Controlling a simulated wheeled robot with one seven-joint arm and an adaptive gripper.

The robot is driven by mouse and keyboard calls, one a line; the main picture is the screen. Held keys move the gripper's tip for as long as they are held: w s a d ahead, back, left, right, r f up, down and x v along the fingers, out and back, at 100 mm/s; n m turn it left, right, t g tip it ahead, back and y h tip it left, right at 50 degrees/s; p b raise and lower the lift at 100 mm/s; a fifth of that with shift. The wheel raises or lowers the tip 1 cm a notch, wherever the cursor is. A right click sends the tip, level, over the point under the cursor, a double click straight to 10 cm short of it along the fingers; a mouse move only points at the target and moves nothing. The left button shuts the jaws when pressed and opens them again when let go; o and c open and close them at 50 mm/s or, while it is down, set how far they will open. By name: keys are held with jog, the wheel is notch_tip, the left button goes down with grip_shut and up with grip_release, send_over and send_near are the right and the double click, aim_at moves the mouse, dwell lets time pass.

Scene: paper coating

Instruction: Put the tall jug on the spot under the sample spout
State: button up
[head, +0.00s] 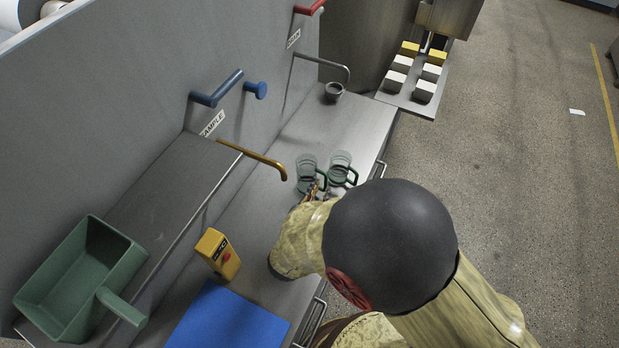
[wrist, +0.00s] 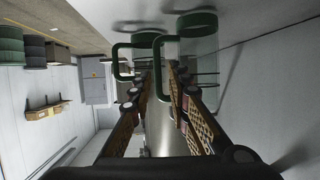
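Two clear jugs with green rims, bases and handles stand side by side on the steel counter in the head view: a left jug (head: 306,166) and a right jug (head: 340,162). I cannot tell for sure which is the tall one. My gripper (head: 316,190) is at the left jug's handle side, partly hidden by my arm. In the wrist view its two fingers (wrist: 158,82) are apart, with a green handle (wrist: 156,62) in line with the gap; contact is unclear. The brown sample spout (head: 255,158) juts over the counter, left of the jugs, beside the SAMPLE label (head: 213,123).
A small grey cup (head: 333,91) stands under another thin spout (head: 325,63) at the back. Bare counter lies below the brown spout.

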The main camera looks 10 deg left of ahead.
aim_at(325, 185)
jog(key=b+x, duration=0.1)
jog(key=x, duration=0.1)
jog(key=b+x, duration=0.1)
jog(key=x, duration=0.1)
jog(key=shift+d+f, duration=0.2)
jog(key=shift+f, duration=0.1)
jog(key=shift+w+f, duration=0.1)
jog(key=shift+w, duration=0.4)
jog(key=c, duration=0.3)
grip_shut()
